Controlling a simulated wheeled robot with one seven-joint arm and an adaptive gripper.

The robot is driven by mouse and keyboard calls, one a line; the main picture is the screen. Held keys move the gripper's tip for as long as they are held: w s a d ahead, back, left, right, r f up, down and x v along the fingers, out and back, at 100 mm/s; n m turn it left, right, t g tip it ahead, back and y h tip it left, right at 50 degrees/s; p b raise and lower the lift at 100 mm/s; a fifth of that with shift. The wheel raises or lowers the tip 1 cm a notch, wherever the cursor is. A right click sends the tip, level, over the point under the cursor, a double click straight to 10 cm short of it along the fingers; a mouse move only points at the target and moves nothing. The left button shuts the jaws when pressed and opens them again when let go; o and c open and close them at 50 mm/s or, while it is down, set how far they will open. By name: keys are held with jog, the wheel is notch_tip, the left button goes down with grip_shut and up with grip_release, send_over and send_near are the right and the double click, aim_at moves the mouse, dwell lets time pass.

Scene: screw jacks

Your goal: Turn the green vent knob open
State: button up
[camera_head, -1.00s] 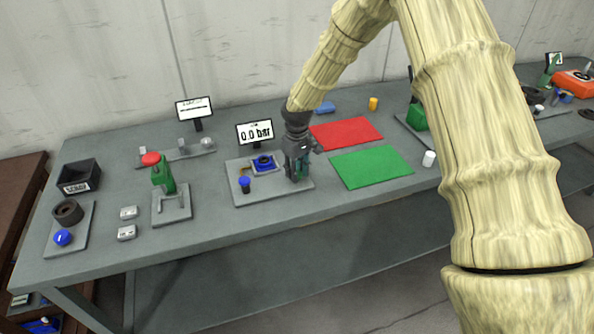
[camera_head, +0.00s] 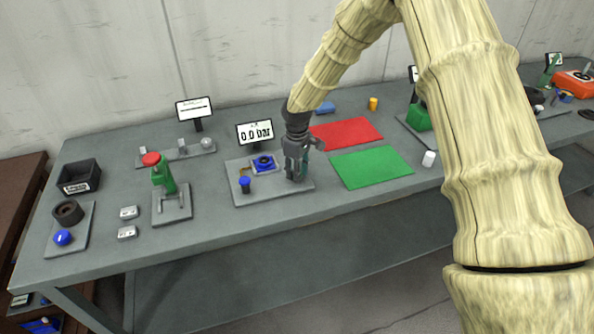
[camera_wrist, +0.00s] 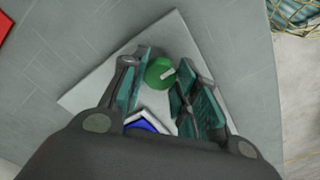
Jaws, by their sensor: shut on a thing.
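The green vent knob (camera_wrist: 158,72) shows in the wrist view between my gripper's teal-padded fingers, with a pale mark on its top. My gripper (camera_wrist: 168,82) is shut on it and points down. In the head view my gripper (camera_head: 297,178) is at the right part of the grey base plate (camera_head: 240,196) and hides the knob. The plate also holds a blue knob (camera_head: 245,184) and a blue square part (camera_head: 263,162). The display (camera_head: 254,132) behind the plate reads 0.0 bar.
A green mat (camera_head: 370,167) and a red mat (camera_head: 346,132) lie right of the plate. A green jack with a red top (camera_head: 163,175) stands to the left. The table's front strip is mostly clear.

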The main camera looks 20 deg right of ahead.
jog(key=o, duration=1)
jog(key=shift+d, duration=0.1)
jog(key=shift+o, duration=0.2)
jog(key=shift+r, duration=0.1)
notch_tip(320, 180, up, 12)
